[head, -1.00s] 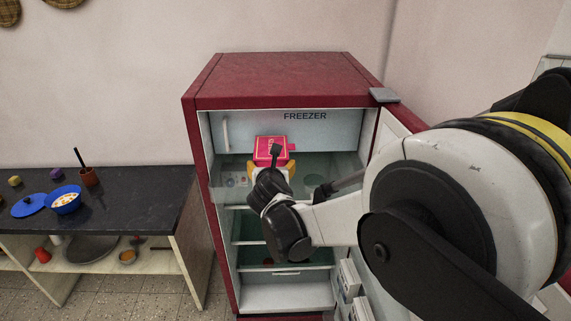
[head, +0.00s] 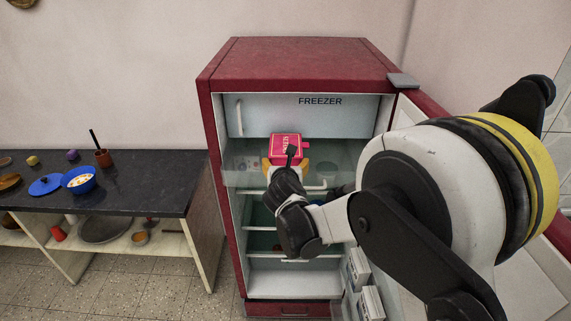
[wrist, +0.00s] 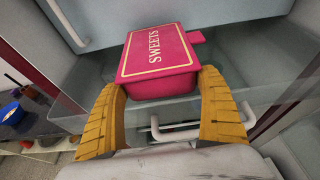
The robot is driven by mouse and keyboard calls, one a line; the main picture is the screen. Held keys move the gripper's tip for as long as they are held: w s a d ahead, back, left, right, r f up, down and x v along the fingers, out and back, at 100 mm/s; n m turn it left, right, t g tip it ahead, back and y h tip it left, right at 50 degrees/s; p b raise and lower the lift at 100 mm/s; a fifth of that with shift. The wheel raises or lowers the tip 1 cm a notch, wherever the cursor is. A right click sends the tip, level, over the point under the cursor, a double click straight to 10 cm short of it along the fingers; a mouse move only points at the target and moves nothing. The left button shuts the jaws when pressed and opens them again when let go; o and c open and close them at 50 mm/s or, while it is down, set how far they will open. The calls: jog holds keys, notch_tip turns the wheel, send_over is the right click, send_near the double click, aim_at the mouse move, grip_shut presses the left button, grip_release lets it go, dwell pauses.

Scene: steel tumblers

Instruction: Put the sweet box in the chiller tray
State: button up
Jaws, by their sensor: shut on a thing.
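The sweet box (head: 286,146) is pink-red with a gold border, and its lid reads SWEETS in the wrist view (wrist: 158,52). My gripper (head: 285,165) is shut on it, with one yellow finger at each side in the wrist view (wrist: 165,97). The box is at the open fridge front, below the freezer door. The clear chiller tray (head: 240,178) with a white handle is below and behind the box; it also shows in the wrist view (wrist: 255,68). I cannot tell whether the box touches the tray.
The red fridge (head: 300,62) stands open, its door swung to the right behind my arm. The freezer door (head: 275,115) is shut above the tray. Lower shelves (head: 265,263) are below. A dark counter (head: 150,185) with a blue bowl (head: 79,180) stands at the left.

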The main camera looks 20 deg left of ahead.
jog(key=shift+f, duration=0.2)
jog(key=o, duration=1.2)
jog(key=shift+r, duration=0.1)
jog(key=shift+r+p, duration=0.55)
jog(key=v, duration=1.2)
jog(key=shift+r+p, duration=0.1)
jog(key=shift+p, duration=0.2)
